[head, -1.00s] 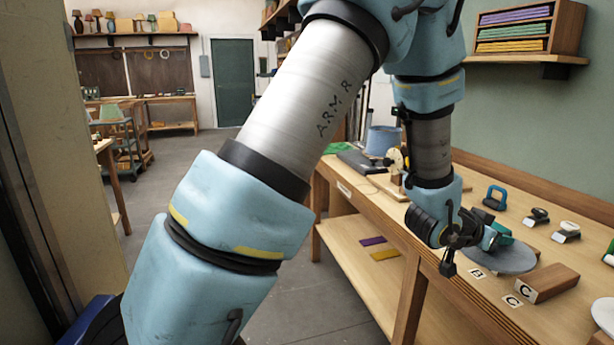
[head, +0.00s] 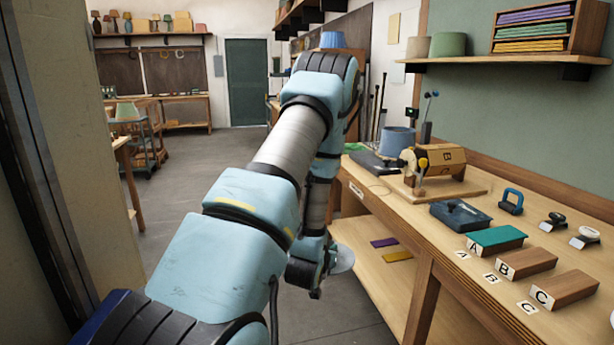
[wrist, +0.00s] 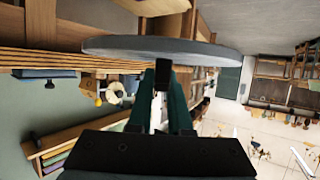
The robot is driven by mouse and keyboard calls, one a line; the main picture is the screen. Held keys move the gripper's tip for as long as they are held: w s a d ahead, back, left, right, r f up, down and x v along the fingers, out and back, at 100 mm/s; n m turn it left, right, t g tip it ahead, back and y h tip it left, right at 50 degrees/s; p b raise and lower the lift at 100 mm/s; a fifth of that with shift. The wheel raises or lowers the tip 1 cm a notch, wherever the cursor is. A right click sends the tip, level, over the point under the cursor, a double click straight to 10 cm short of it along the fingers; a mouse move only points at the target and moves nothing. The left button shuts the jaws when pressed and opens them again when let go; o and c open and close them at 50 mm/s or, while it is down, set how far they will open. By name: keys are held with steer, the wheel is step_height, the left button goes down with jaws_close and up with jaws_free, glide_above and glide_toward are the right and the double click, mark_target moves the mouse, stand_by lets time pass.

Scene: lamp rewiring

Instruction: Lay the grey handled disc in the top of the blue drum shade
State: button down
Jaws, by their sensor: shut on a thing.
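The grey handled disc (wrist: 130,46) is held in my gripper (wrist: 162,78). In the wrist view the green fingers are closed on its dark handle, and the disc shows nearly edge-on beyond them. In the head view part of the disc (head: 344,260) shows at the front side of the workbench, clear of the bench top; my arm hides the fingers there. The blue drum shade (head: 398,140) stands on the far end of the bench, well beyond the disc. A similar blue pleated shade (head: 333,40) stands higher up at the back.
The workbench (head: 390,215) carries a wooden winding device (head: 435,165), a dark flat box (head: 460,215), a blue handled tool (head: 511,201) and lettered blocks, one topped by a green slab (head: 497,238). Its lower shelf holds purple and yellow sheets. Floor (head: 225,180) left of the bench is clear.

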steer(key=s+a+f+n+t+y, duration=0.1)
steer(key=a+f+n+y, duration=0.1)
steer(key=a, duration=0.6)
steer(key=a+f+n+y, duration=0.2)
steer(key=a, duration=0.5)
steer(key=v, duration=0.3)
steer(key=a+v, duration=0.1)
steer(key=v, duration=0.1)
steer(key=shift+s+r, duration=0.15)
steer(key=shift+s, duration=0.15)
